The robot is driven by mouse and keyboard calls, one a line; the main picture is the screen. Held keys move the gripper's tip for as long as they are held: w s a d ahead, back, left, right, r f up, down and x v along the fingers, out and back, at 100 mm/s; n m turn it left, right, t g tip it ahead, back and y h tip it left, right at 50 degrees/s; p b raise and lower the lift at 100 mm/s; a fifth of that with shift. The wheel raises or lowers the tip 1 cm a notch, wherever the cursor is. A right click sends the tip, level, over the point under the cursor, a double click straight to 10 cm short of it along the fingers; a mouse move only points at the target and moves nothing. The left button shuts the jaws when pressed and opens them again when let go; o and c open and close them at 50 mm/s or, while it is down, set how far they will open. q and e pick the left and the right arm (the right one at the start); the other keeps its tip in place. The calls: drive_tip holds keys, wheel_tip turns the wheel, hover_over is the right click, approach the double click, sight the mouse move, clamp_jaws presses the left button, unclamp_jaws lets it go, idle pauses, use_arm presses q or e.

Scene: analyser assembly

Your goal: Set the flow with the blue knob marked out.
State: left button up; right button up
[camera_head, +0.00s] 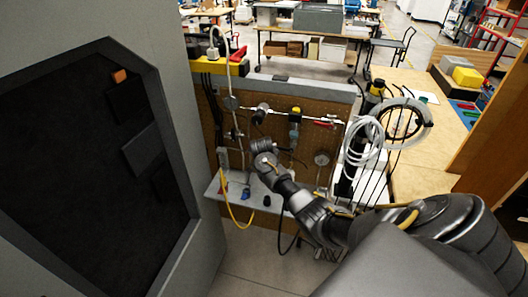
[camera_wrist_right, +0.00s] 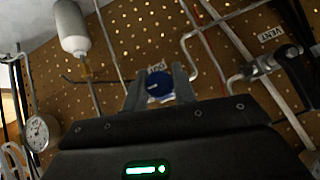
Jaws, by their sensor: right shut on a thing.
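The blue knob (camera_wrist_right: 159,86) is on the perforated panel (camera_wrist_right: 225,72) in the right wrist view, just below a small white label that seems to read OUT. My right gripper (camera_wrist_right: 160,88) is shut on this knob, one finger on each side. In the head view my right arm comes in from the right and my right gripper (camera_head: 264,158) is against the lower middle of the panel (camera_head: 268,104). The knob is hidden behind the gripper there. My left gripper is not in view.
A round gauge (camera_wrist_right: 40,132), a white cylinder (camera_wrist_right: 71,28) and a dark handle (camera_wrist_right: 291,68) near an upside-down VENT label surround the gripper. In the head view a red-handled valve (camera_head: 325,122) and coiled white tubing (camera_head: 362,142) are to the right. A grey shelf (camera_head: 228,193) lies below.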

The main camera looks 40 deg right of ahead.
drive_tip(key=shift+n+g+h, duration=0.5)
drive_tip(key=shift+g, duration=0.3)
drive_tip(key=shift+f, duration=0.1)
drive_tip(key=o, duration=1)
drive_tip(key=shift+a, duration=0.1)
drive_tip(key=shift+s+a+r, duration=0.15)
drive_tip(key=shift+r, duration=0.2)
drive_tip(key=v, duration=1)
